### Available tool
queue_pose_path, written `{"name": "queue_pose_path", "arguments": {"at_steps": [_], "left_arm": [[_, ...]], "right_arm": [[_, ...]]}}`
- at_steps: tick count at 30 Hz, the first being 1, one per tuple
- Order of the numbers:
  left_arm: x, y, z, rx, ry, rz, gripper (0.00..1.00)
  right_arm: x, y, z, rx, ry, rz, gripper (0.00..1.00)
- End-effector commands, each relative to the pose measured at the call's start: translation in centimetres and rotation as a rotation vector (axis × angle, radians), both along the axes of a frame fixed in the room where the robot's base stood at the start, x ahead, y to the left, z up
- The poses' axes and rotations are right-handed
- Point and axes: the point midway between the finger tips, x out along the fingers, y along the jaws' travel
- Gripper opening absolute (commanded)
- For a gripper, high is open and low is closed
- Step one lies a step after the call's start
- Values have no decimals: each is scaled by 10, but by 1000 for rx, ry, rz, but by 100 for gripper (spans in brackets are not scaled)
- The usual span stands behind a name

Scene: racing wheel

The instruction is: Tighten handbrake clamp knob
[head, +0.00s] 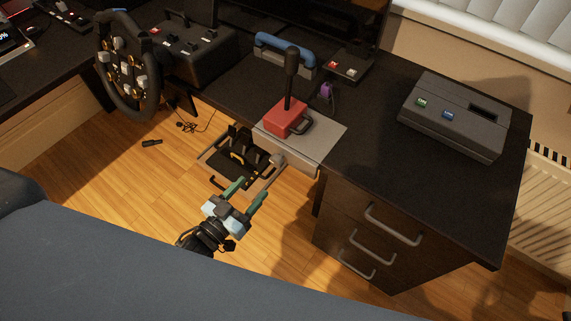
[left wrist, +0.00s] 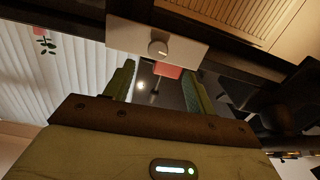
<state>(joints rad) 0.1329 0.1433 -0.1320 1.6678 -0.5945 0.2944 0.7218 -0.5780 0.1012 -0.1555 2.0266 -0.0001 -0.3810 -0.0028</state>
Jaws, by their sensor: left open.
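The handbrake (head: 287,118) has a red base and a tall black lever, and stands on a grey plate (head: 322,139) at the desk's front edge. In the left wrist view the knob (left wrist: 158,48) sits on a light clamp face (left wrist: 128,36), just beyond my fingertips. My left gripper (head: 251,190) is open and empty, with green fingers pointing up toward the clamp, below and in front of it. It also shows in the left wrist view (left wrist: 160,70). My right gripper is out of view.
Pedals (head: 240,158) stand on the floor, left of and close to my gripper. A drawer cabinet (head: 375,238) with handles is to the right. A steering wheel (head: 128,65) is at left, and a dark box (head: 455,115) lies on the desk at right.

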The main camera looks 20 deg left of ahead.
Motion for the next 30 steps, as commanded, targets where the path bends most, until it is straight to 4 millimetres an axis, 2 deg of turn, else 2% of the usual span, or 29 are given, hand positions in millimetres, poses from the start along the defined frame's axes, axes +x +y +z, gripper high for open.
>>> {"name": "queue_pose_path", "arguments": {"at_steps": [11, 21, 30], "left_arm": [[14, -4, 4, -7, -21, -15, 56], [59, -21, 4, -7, -21, -14, 56], [79, -28, 3, -6, -18, -14, 56]], "right_arm": [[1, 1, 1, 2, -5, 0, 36], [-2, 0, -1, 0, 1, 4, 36], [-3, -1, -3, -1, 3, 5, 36]]}}
